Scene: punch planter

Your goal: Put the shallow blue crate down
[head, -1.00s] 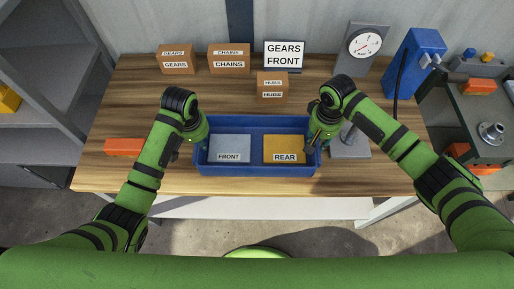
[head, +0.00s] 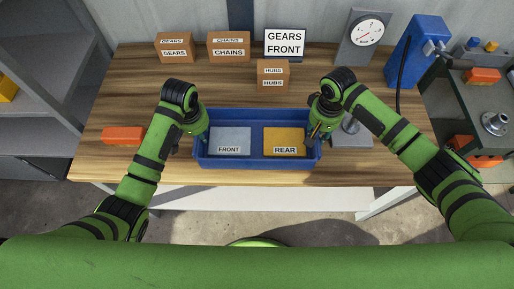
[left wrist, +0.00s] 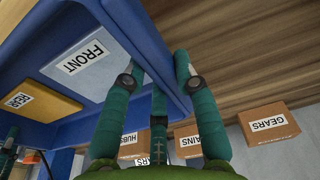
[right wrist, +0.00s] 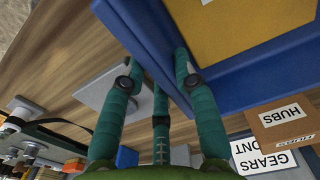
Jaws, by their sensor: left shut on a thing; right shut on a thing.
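The shallow blue crate (head: 258,163) is over the front middle of the wooden table, roughly level. It holds a grey panel labelled FRONT (head: 230,139) and a yellow panel labelled REAR (head: 284,140). My left gripper (head: 200,137) is shut on the crate's left wall; the left wrist view shows that wall (left wrist: 165,45) between the fingers. My right gripper (head: 316,133) is shut on the right wall, which also lies between the fingers in the right wrist view (right wrist: 150,30). I cannot tell whether the crate's underside touches the table.
The wooden table (head: 120,100) has bare room left of the crate. A HUBS box (head: 272,75) stands behind the crate, with GEARS (head: 175,47) and CHAINS (head: 229,46) boxes farther back. An orange block (head: 123,135) lies at left; a dial gauge stand (head: 365,35) is at right.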

